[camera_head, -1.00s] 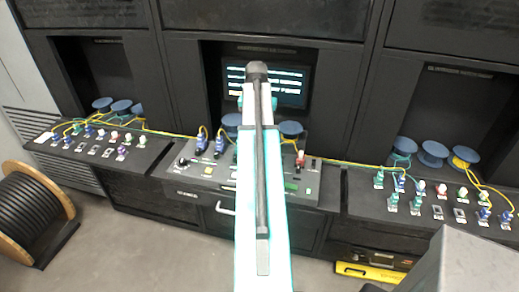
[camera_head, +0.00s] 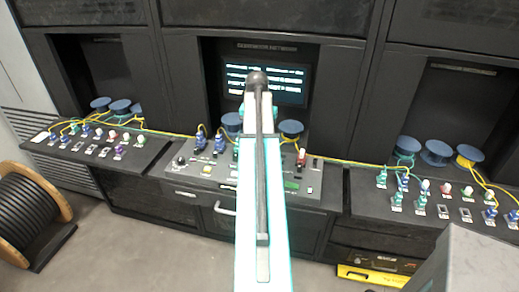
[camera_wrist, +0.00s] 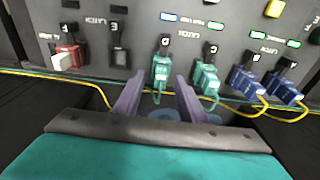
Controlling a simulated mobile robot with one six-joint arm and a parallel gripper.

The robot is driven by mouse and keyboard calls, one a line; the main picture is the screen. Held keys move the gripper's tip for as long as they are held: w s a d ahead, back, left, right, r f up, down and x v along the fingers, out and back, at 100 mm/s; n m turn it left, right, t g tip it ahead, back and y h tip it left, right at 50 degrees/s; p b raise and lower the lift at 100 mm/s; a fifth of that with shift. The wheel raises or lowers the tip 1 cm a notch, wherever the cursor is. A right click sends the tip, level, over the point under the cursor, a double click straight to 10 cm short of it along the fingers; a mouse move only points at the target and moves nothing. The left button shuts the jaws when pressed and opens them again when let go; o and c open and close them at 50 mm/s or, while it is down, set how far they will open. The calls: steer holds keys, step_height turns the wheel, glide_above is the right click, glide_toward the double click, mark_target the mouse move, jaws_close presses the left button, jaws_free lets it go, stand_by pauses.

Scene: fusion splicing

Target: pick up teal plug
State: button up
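In the wrist view a teal plug (camera_wrist: 161,68) stands in the console panel, with a dark top and a teal cable. A second teal plug (camera_wrist: 206,78) stands to its right. My gripper (camera_wrist: 159,80) is open, its two purple-grey fingers apart, with the tips just short of and on either side of the first teal plug. I cannot tell whether they touch it. In the head view my arm covers most of the middle of the console, and my fingers are hidden.
Blue plugs (camera_wrist: 246,80) stand close on the right in the wrist view, and a red plug (camera_wrist: 68,56) on the left. A yellow cable (camera_wrist: 95,80) runs along the panel edge. In the head view, more teal plugs (camera_head: 381,178) stand on the right console.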

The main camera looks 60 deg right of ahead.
steer(key=shift+c, duration=0.5)
jaws_close()
steer(key=shift+r+p, duration=1.25)
steer(key=shift+r, duration=0.4)
steer(key=shift+s+a+r, duration=0.1)
steer(key=shift+r, duration=0.1)
steer(key=s+a+r+p, duration=0.1)
steer(key=s+a+p, duration=0.3)
steer(key=s, duration=1)
steer(key=a, duration=0.3)
steer(key=shift+r, duration=0.1)
steer(key=shift+w, duration=0.1)
